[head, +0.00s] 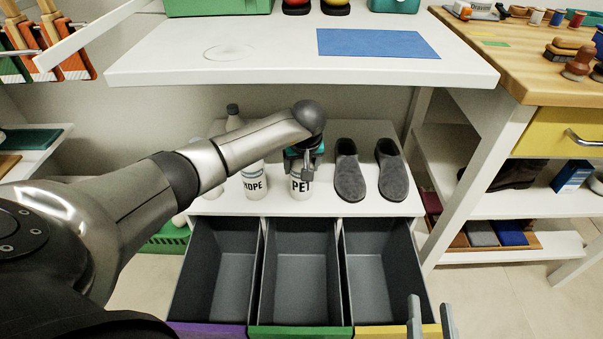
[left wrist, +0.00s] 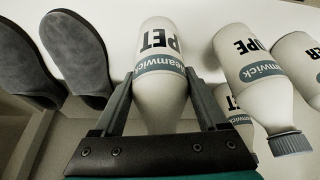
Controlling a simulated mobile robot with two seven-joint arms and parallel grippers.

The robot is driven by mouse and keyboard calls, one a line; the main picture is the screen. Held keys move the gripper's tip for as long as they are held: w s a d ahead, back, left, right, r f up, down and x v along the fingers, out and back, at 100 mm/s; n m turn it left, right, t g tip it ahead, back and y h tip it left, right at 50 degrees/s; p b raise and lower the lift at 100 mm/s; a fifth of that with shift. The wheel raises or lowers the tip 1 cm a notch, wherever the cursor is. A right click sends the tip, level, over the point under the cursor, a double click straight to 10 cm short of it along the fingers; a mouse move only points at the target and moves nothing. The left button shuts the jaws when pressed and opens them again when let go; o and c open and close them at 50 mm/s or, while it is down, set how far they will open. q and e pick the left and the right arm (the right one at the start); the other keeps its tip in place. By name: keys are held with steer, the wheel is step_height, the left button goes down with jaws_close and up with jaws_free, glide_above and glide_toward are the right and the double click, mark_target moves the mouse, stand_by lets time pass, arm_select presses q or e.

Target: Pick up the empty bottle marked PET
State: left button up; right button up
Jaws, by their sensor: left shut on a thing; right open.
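The white bottle marked PET (head: 300,189) is at the middle of the low white shelf, upright, its upper part hidden by my left gripper (head: 304,165). In the left wrist view the PET bottle (left wrist: 163,85) is upside down in the picture, between the two fingers of my left gripper (left wrist: 160,108), which is shut on it. I cannot tell whether its base touches the shelf. A similar bottle, its mark reading like HDPE (head: 254,184), stands just left of it; it also shows in the left wrist view (left wrist: 250,75). My right gripper (head: 431,318) is open and empty at the bottom right.
Grey shoes (head: 350,175) stand close right of the PET bottle. Three open grey bins with purple, green (head: 300,332) and yellow fronts are below the shelf. More bottles stand at the left.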

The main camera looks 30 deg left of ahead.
arm_select(q)
steer(key=shift+r, duration=0.15)
steer(key=shift+r, duration=0.1)
steer(key=shift+r+p, duration=0.55)
steer(key=shift+p, duration=0.1)
steer(key=shift+s+d+p, duration=0.7)
steer(key=shift+s, duration=0.2)
steer(key=s+d+p, duration=0.6)
steer(key=s+d, duration=0.4)
steer(key=s, duration=0.2)
arm_select(e)
steer(key=s+d+f+g+h, duration=0.2)
steer(key=d+f+g+h, duration=0.1)
steer(key=d+g, duration=0.2)
steer(key=s+d+f+g+h, duration=0.2)
steer(key=d+f+g, duration=0.2)
steer(key=d+g, duration=0.2)
steer(key=shift+s+f+g+h, duration=0.3)
steer(key=shift+g+h, duration=0.1)
steer(key=shift+g, duration=0.2)
